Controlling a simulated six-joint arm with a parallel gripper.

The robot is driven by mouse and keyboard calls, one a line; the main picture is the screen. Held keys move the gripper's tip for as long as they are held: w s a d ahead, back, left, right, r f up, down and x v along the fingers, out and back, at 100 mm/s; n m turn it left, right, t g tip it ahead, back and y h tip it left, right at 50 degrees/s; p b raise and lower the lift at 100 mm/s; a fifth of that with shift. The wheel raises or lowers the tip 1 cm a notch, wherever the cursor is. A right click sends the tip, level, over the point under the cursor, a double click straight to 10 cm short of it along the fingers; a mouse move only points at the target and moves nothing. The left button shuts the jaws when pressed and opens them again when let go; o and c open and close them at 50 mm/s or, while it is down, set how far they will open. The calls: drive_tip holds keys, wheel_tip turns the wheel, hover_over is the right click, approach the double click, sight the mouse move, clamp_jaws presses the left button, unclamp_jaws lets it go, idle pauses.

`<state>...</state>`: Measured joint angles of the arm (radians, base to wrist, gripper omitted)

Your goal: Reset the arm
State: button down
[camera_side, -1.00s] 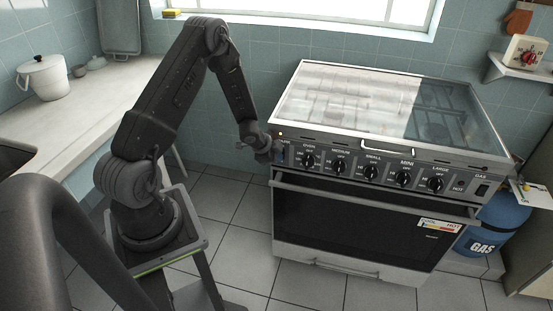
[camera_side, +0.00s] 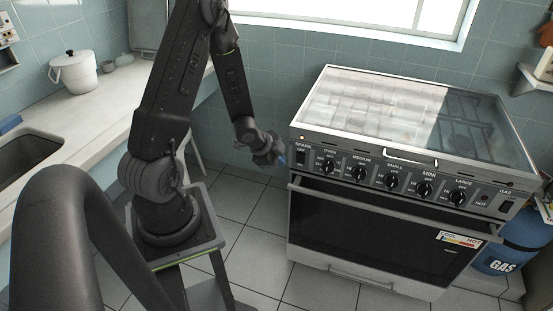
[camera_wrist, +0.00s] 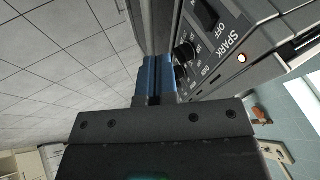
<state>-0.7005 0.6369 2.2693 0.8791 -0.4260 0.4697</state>
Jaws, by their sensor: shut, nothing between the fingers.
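My gripper (camera_side: 282,160) is in front of the left end of the stove's control panel, a little apart from it in the side view. In the wrist view its blue fingers (camera_wrist: 156,76) are together with nothing between them. The stove (camera_side: 385,200) has a row of black knobs, a spark switch (camera_side: 300,158) at the left end and a closed glass lid (camera_side: 400,110). A small orange light (camera_wrist: 242,58) glows beside the spark label. The arm is bent, with its forearm hanging down to the gripper.
A white counter (camera_side: 110,120) with a white pot (camera_side: 75,72) and a sink (camera_side: 30,155) runs along the left. A blue gas bottle (camera_side: 505,255) stands right of the stove. Tiled floor (camera_side: 255,230) lies open between my base and the stove.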

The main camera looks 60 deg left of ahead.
drive_tip(key=d+r+n+y, duration=0.1)
drive_tip(key=d+r+n, duration=0.15)
drive_tip(key=r, duration=0.65)
drive_tip(key=d+r+n+y, duration=0.2)
drive_tip(key=d+r, duration=0.2)
drive_tip(key=r, duration=0.4)
drive_tip(key=s+d+r+n+g+h, duration=0.1)
drive_tip(key=s+d+r+n+h, duration=0.2)
drive_tip(key=s+d+r, duration=0.8)
drive_tip(key=s+d, duration=0.1)
drive_tip(key=d, duration=0.3)
drive_tip(key=shift+s+r+h, duration=0.35)
drive_tip(key=shift+h, duration=0.05)
